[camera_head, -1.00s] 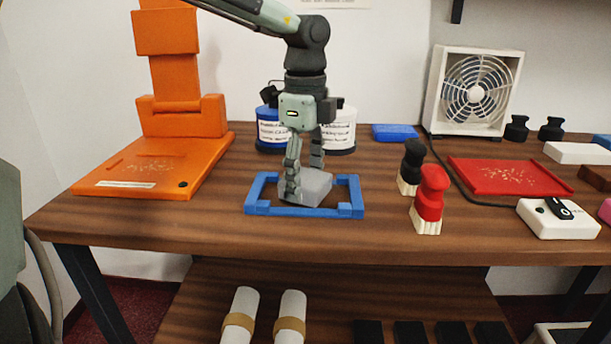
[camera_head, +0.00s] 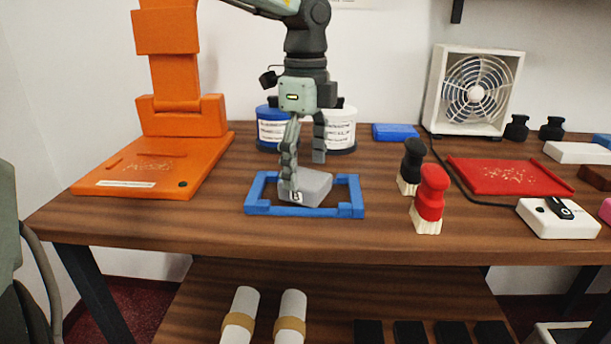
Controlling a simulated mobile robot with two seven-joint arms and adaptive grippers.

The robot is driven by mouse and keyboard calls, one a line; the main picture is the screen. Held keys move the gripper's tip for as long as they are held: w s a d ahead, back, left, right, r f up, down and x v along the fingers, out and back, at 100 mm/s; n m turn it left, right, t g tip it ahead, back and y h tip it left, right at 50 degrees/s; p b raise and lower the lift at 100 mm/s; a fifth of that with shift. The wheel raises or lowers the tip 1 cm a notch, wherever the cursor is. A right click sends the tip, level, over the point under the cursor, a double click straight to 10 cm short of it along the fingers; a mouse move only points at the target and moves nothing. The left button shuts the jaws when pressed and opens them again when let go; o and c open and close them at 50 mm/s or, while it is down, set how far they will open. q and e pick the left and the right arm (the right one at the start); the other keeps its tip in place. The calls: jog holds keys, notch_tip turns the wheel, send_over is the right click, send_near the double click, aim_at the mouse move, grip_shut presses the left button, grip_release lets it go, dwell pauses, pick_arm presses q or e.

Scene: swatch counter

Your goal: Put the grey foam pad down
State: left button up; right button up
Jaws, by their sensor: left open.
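The grey foam pad (camera_head: 312,186) sits inside the blue frame (camera_head: 257,190) on the wooden counter. A small white label with a dark letter shows on its front. My left gripper (camera_head: 303,174) is open above the pad. Its left finger reaches down in front of the pad's left part; its right finger hangs higher, over the pad's back right. Whether the left finger touches the pad I cannot tell. My right gripper is not in view.
An orange stand (camera_head: 160,165) is at the left. Blue and white tubs (camera_head: 340,128) stand behind the frame. A black-topped brush (camera_head: 411,165) and a red-topped brush (camera_head: 430,200) stand to the right, near a red tray (camera_head: 510,177). The counter's front strip is clear.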

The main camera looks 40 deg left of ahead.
aim_at(305, 178)
pick_arm(q)
notch_tip(305, 178, up, 10)
dwell(0.3)
jog(key=shift+s+f, duration=0.15)
jog(key=shift+f, duration=0.05)
